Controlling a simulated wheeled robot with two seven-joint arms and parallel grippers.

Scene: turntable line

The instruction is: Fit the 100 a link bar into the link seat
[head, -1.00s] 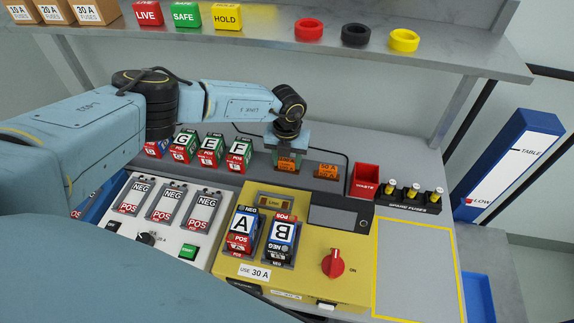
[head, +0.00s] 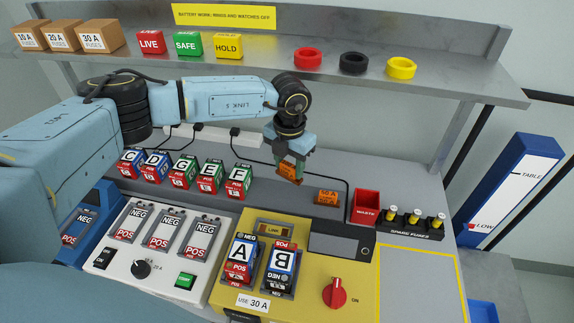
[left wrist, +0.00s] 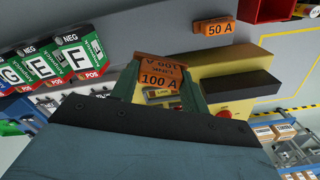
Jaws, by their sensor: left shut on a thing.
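The orange 100 A link bar (head: 291,170) is held in my left gripper (head: 293,164), whose fingers are shut on its two sides. It hangs above the grey bench, tilted in the head view, and its 100 A label also reads in the left wrist view (left wrist: 160,78). The link seat (head: 274,229), marked LINK, is at the back of the yellow unit (head: 312,300). The held bar is behind and above the seat, apart from it. In the left wrist view the seat is partly hidden behind the bar. My right gripper is not in view.
An orange 50 A bar (head: 328,196) lies on the bench right of the held bar. Batteries A (head: 241,258) and B (head: 281,268) stand in front of the seat. A battery row, including F (head: 239,180), stands left. A red waste bin (head: 366,206) stands right.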

